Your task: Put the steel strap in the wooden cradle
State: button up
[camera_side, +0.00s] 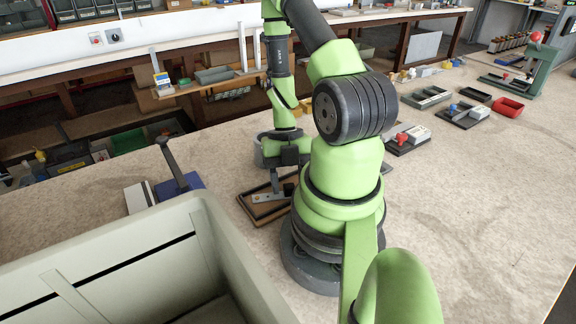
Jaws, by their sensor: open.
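The wooden cradle (247,208) is a shallow brown frame with a dark inside, on the bench left of my arm's base. A pale grey flat bar with dark spots, which looks like the steel strap (268,197), lies over or in the cradle. I cannot tell whether it rests fully on the cradle's floor. My gripper (282,188) points down just above the strap, at its right part, with the jaws open. The right end of the strap and cradle is partly hidden by my gripper and arm.
A large grey-green bin (180,228) fills the front left. A blue block with a dark upright handle (185,182) and a white box (138,197) stand left of the cradle. The bench's right front is clear.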

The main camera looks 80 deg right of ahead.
jog(key=v, duration=1.1)
jog(key=w+a+r+n+t+h, duration=0.1)
jog(key=w+a+r+n, duration=0.1)
jog(key=r+n, duration=0.3)
jog(key=w+a+r+n+h, duration=0.1)
jog(key=w+r+n, duration=0.15)
jog(key=n, duration=0.45)
jog(key=a+r+n+t, duration=0.4)
jog(key=a+n, duration=0.3)
jog(key=n, duration=0.9)
jog(key=s+a+r+n+t, duration=0.1)
jog(key=a+r+n+t, duration=0.2)
jog(key=n, duration=1.4)
jog(key=shift+s+a+r+n+t, duration=0.3)
jog(key=shift+a+r+t, duration=0.1)
jog(key=shift+a+r, duration=2)
jog(key=shift+a+f, duration=0.1)
jog(key=shift+f, duration=0.05)
